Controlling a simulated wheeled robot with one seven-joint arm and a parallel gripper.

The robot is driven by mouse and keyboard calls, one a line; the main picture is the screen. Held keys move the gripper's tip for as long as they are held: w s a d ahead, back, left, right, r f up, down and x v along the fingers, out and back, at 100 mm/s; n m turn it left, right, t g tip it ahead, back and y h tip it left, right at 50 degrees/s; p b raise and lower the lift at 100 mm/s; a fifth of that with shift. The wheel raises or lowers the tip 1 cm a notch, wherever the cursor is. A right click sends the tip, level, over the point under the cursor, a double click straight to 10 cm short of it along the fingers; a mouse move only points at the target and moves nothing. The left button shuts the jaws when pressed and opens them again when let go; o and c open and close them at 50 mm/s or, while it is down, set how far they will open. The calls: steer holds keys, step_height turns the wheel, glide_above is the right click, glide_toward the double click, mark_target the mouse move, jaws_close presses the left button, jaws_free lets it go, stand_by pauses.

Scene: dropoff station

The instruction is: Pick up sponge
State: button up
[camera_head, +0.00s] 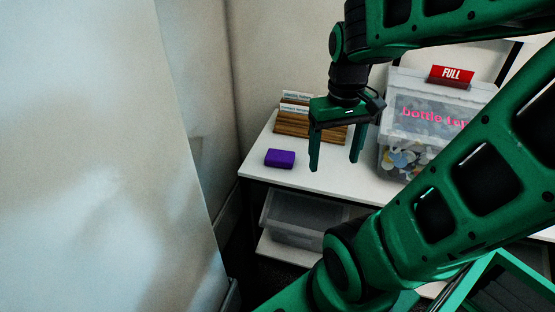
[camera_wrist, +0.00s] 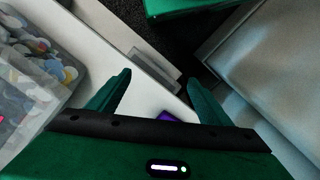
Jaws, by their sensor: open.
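A purple sponge (camera_head: 280,158) lies flat on the left part of the white table (camera_head: 330,182), near its left edge. My gripper (camera_head: 334,167) is open and empty, with its fingers pointing down, to the right of the sponge in the head view. In the wrist view, the sponge (camera_wrist: 166,116) shows as a small purple patch between my open fingers (camera_wrist: 160,82). The rest of it is hidden there behind my gripper's dark front bar. The fingers do not appear to touch the sponge.
A clear bin of bottle tops (camera_head: 410,150) with a red "FULL" sign (camera_head: 451,75) stands right of my gripper. A wooden holder with labelled cards (camera_head: 292,124) stands behind it. A clear bin (camera_head: 295,220) sits on the shelf below. A pale wall or panel (camera_head: 95,170) is at left.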

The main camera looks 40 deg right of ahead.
steer(key=w+d+n, duration=0.2)
steer(key=w+n, duration=0.4)
steer(key=w, duration=0.5)
steer(key=n, duration=0.6)
glide_above(280, 155)
step_height(280, 155, down, 5)
steer(key=f, duration=0.4)
steer(key=shift+a+f, duration=0.3)
steer(key=shift+f, duration=0.05)
steer(key=shift+d+f, duration=0.15)
steer(key=shift+f, duration=1.45)
steer(key=shift+d+f, duration=0.15)
steer(key=shift+f, duration=1.45)
steer(key=shift+c, duration=0.3)
steer(key=c, duration=1.1)
steer(key=shift+o, duration=0.2)
steer(key=shift+r, duration=0.1)
